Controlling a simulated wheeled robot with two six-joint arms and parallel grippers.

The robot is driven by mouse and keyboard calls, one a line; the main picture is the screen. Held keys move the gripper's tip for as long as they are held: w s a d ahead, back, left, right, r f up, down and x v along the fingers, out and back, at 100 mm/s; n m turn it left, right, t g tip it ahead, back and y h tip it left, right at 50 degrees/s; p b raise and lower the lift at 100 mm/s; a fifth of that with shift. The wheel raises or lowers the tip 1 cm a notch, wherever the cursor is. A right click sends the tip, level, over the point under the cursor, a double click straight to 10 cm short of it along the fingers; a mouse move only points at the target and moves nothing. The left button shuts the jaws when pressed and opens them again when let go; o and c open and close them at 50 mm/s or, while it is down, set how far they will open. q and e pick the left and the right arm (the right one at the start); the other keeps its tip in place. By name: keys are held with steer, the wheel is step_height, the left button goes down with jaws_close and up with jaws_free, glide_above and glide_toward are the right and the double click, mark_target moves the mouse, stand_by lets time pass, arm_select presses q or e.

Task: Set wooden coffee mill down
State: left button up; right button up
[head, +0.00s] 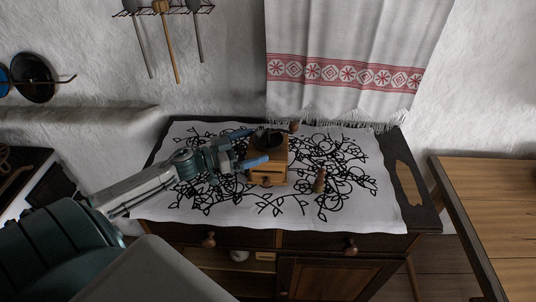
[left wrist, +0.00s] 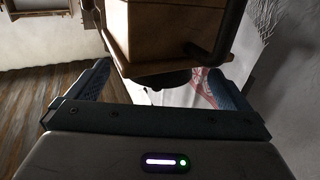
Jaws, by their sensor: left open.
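The wooden coffee mill (head: 272,174) has a box-shaped light-brown body, a dark bowl on top and a crank with a small wooden knob. It appears to stand upright on the white cloth with black floral pattern (head: 222,211). My left gripper (head: 248,148) is open at the mill's left side, its blue fingers one behind the other. In the left wrist view the mill's wooden body (left wrist: 168,32) lies ahead, above and between the spread fingers (left wrist: 163,88). Whether a finger touches it I cannot tell. My right gripper is not in view.
A small turned wooden piece (head: 320,180) stands on the cloth right of the mill. The cloth covers a dark cabinet (head: 420,212) with drawers. A red-banded white towel (head: 345,60) hangs behind. A wooden table (head: 495,205) is at right. Cloth in front of the mill is clear.

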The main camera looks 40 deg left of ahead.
arm_select(q)
steer(key=shift+w+d+r+p, duration=0.15)
steer(key=shift+w+d+p, duration=0.15)
steer(key=shift+w+d, duration=0.5)
steer(key=shift+w, duration=0.35)
steer(key=c, duration=2)
